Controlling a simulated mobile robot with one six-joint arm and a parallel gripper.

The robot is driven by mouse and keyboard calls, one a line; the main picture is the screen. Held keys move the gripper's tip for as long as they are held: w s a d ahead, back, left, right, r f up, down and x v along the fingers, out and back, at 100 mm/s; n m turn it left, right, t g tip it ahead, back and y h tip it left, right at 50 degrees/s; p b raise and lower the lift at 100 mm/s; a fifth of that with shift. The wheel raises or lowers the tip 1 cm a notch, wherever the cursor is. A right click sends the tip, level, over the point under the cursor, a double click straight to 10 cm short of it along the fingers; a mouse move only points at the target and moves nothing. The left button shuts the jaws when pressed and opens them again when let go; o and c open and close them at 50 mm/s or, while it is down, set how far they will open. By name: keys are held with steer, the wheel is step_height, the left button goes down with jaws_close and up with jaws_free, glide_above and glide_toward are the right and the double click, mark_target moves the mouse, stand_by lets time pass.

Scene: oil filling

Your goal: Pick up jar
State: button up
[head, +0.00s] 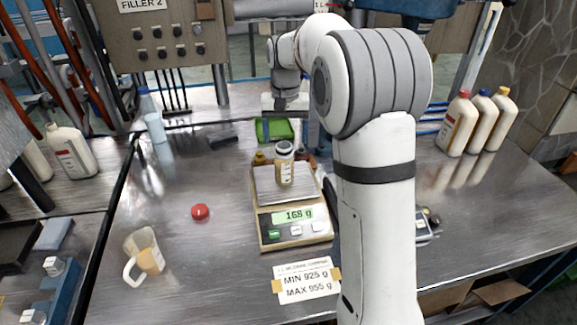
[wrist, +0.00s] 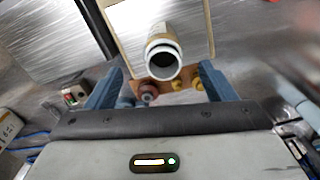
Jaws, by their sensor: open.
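A small jar (head: 284,168) with a tan label stands upright on the metal plate of the scale (head: 294,221), whose display reads 168 g. In the wrist view the round, open-looking mouth of the jar (wrist: 163,62) shows just ahead of the fingers, between their lines. My gripper (wrist: 160,88) is open with its two blue-grey fingers apart and nothing held. In the head view my arm reaches over the right of the scale, and the wrist is behind and above the jar; the fingertips are hard to make out there.
Small brown and yellow bottles (wrist: 207,75) sit close by the scale and near the fingers. A green tray (head: 275,130) lies behind. White bottles (head: 458,123) stand right.

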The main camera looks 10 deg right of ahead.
mark_target(284, 153)
steer(key=f, duration=0.7)
steer(key=shift+w+a+f, duration=0.15)
steer(key=shift+w+f, duration=0.25)
steer(key=shift+c, duration=0.3)
steer(key=c, duration=1.3)
steer(key=shift+c, duration=0.5)
steer(key=shift+r, duration=0.2)
